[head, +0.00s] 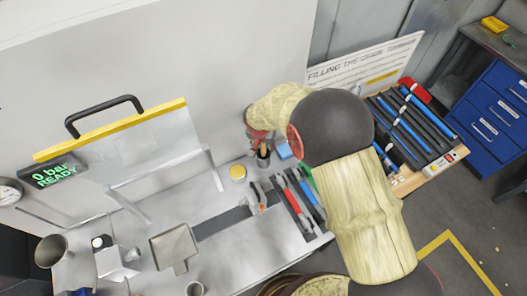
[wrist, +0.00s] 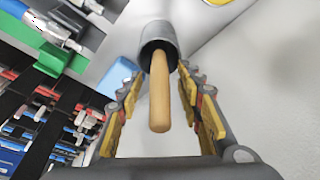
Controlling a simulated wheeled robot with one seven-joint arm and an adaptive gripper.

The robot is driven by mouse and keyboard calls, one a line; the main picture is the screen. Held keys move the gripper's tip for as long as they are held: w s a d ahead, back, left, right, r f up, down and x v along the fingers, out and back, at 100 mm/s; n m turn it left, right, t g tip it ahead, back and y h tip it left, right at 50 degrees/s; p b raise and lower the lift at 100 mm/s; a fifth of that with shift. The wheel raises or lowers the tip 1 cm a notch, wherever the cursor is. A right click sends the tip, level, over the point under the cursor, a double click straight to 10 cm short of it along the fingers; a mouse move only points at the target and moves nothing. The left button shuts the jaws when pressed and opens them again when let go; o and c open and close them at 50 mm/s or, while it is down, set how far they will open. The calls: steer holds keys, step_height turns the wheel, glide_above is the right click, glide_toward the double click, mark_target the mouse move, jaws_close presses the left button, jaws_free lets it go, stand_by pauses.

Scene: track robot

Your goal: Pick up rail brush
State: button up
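A wooden handle (wrist: 159,95), which looks like the rail brush's handle, stands tilted in a dark grey cup (wrist: 158,38) in the wrist view. Its lower end is hidden inside the cup. In the head view the handle (head: 263,149) and cup (head: 263,160) are small, at the back of the grey bench. My gripper (wrist: 158,82) is open, with its yellow-padded fingers on either side of the handle and a gap showing on both sides. In the head view my gripper (head: 257,137) is just above the cup, partly hidden by my arm.
A yellow-lidded jar (head: 238,172) stands left of the cup, and a blue block (head: 284,150) right of it. Red-handled and blue-handled tools (head: 293,200) lie in front. A wall rises close behind. A case of blue and black tools (head: 405,130) is at the right.

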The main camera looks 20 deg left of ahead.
steer(key=shift+c, duration=0.7)
steer(key=c, duration=0.8)
jaws_close()
